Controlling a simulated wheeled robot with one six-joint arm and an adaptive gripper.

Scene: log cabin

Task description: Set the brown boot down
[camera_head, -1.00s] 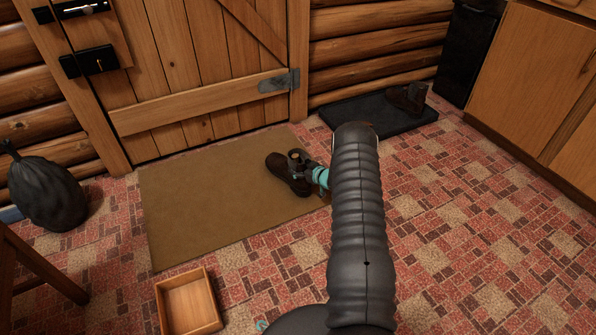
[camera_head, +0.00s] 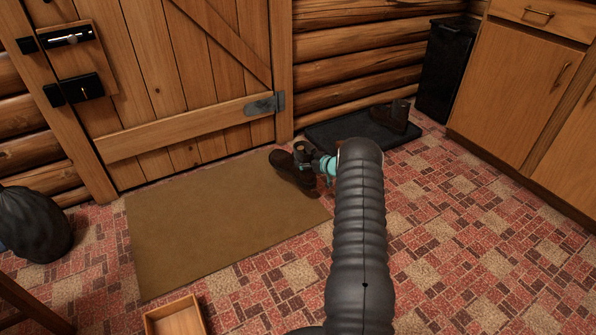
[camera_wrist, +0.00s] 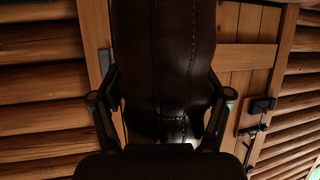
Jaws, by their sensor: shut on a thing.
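The held brown boot (camera_head: 293,178) shows in the head view in front of the door, over the right edge of the doormat. My gripper (camera_head: 312,163) is shut on it from the right; my arm hides part of the gripper. In the wrist view the dark leather boot (camera_wrist: 165,55) fills the middle, between the two fingers of my gripper (camera_wrist: 163,98). The sole is not visible there. I cannot tell how far the boot is above the floor. A second brown boot (camera_head: 398,116) stands at the right end of a black boot tray (camera_head: 335,132) along the log wall.
The tan doormat (camera_head: 200,220) lies before the plank door (camera_head: 190,90). A black bin (camera_head: 446,70) and wooden cabinets (camera_head: 520,80) stand at the right. A dark sack-like object (camera_head: 32,225) and a wooden box (camera_head: 175,318) are at the left. The tray's left part looks bare.

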